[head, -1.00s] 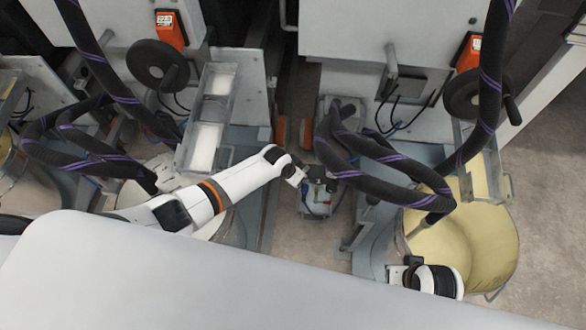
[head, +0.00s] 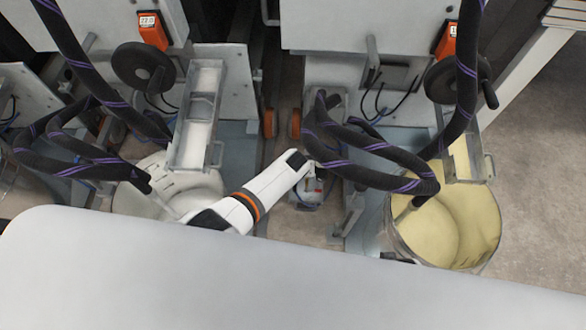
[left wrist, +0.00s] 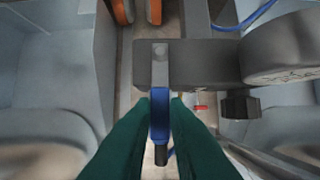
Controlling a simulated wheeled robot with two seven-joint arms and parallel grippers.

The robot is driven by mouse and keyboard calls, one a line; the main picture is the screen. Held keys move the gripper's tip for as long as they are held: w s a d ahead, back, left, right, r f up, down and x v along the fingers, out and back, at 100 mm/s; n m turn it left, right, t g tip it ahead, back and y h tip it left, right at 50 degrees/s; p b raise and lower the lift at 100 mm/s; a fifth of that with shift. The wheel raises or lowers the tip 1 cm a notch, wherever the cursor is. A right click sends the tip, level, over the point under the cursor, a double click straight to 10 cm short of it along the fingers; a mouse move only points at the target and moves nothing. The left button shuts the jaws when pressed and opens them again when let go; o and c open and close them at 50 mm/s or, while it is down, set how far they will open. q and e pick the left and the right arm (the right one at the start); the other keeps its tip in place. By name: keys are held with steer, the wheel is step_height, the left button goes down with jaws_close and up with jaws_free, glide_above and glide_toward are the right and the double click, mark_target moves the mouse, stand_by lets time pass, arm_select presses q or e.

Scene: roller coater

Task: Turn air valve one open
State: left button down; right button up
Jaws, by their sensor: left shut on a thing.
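A valve handle with a blue grip (left wrist: 160,118) shows in the left wrist view, with a grey metal lever end above it and a dark tip below. My left gripper (left wrist: 160,100) is shut on this blue grip, one dark finger on each side. The lever runs up and down in this view, crosswise to a dark grey body (left wrist: 205,63) that extends right. In the head view, my left gripper (head: 313,176) is over a small grey unit (head: 308,195) on the floor between two machines; the handle is hidden there. My right gripper is not in view.
Black hoses with purple stripes (head: 370,170) loop close to the right of my left gripper. A bucket of yellow paint (head: 470,225) stands right, a white one (head: 150,195) left. A dark handwheel (head: 143,67) is on the left machine.

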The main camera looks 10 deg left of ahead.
arm_select(q)
steer(key=shift+d, duration=0.1)
stand_by(0.4)
steer(key=c, duration=1.4)
jaws_free()
